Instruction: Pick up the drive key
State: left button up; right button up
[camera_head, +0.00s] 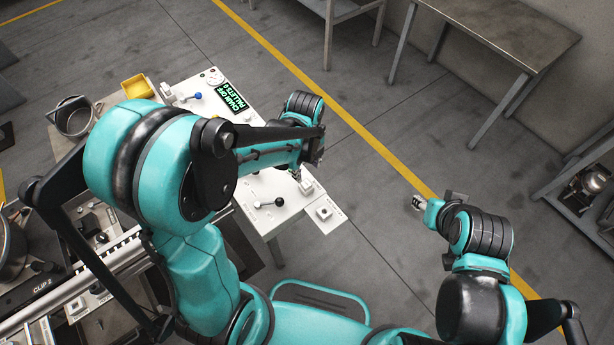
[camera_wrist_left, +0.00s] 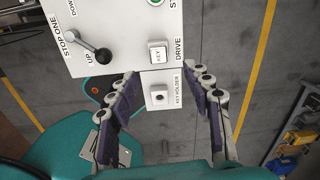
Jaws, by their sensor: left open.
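The drive key, a white block marked KEY (camera_wrist_left: 158,53), sits on the white panel beside the word DRIVE in the left wrist view. It also shows in the head view (camera_head: 306,187). The key holder (camera_wrist_left: 159,96), a white block with a dark hole, is on a tab at the panel's edge. My left gripper (camera_wrist_left: 161,76) is open and empty, its fingers on either side of the key holder, tips just below the key. Its height above the panel is unclear. In the head view my right gripper (camera_head: 417,203) is over the floor, its jaws too small to read.
A black lever (camera_wrist_left: 96,52) marked UP and STOP ONE stands left of the key. The white panel (camera_head: 245,190) also carries a green display (camera_head: 232,99) and a blue knob (camera_head: 198,95). A yellow bin (camera_head: 137,87) is behind.

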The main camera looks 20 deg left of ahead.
aim_at(306, 183)
pick_arm(q)
jog(key=shift+w+d+f+m, duration=0.1)
jog(key=shift+d+f+m, duration=0.1)
jog(key=shift+m, duration=0.3)
jog(key=shift+a+f, duration=0.1)
jog(key=shift+f, duration=0.25)
jog(key=shift+s+f+b, duration=0.2)
jog(key=shift+f+b, duration=0.25)
jog(key=shift+f, duration=0.55)
jog(key=shift+w+f, duration=0.1)
jog(key=shift+f, duration=0.25)
jog(key=f+b, duration=0.1)
jog(key=f, duration=0.1)
jog(key=f+b, duration=0.1)
jog(key=f, duration=0.1)
jog(key=shift+w+a+f, duration=0.1)
jog(key=shift+a+f, duration=0.1)
jog(key=shift+f, duration=0.15)
jog(key=shift+r, duration=0.1)
jog(key=shift+c, duration=0.6)
grip_shut()
